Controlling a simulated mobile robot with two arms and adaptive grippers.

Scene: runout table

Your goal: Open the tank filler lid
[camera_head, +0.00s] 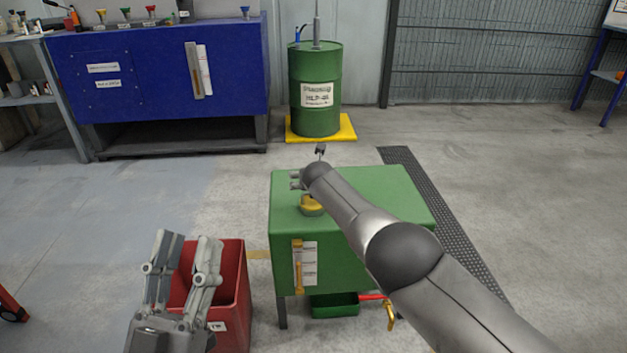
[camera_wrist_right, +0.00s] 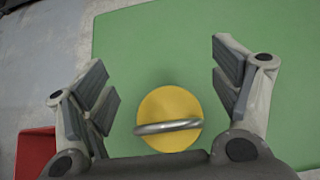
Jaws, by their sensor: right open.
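The green tank (camera_head: 395,190) stands on legs in the middle of the head view. Its round yellow filler lid (camera_head: 312,208) sits on the top, near the left edge. In the right wrist view the lid (camera_wrist_right: 170,100) has a grey metal bar handle (camera_wrist_right: 168,127) across it. My right gripper (camera_wrist_right: 165,85) is open above the lid, which lies between its spread fingers in that view; no contact shows. In the head view my right arm hides part of the tank top. My left gripper (camera_head: 187,240) is open and empty, in front of a red bin.
The red bin (camera_head: 238,285) stands left of the tank. A sight gauge (camera_head: 298,265) is on the tank front, with a green tray (camera_head: 335,305) below. A green drum (camera_head: 315,90) on a yellow base and a blue bench (camera_head: 150,75) stand behind. Floor between is clear.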

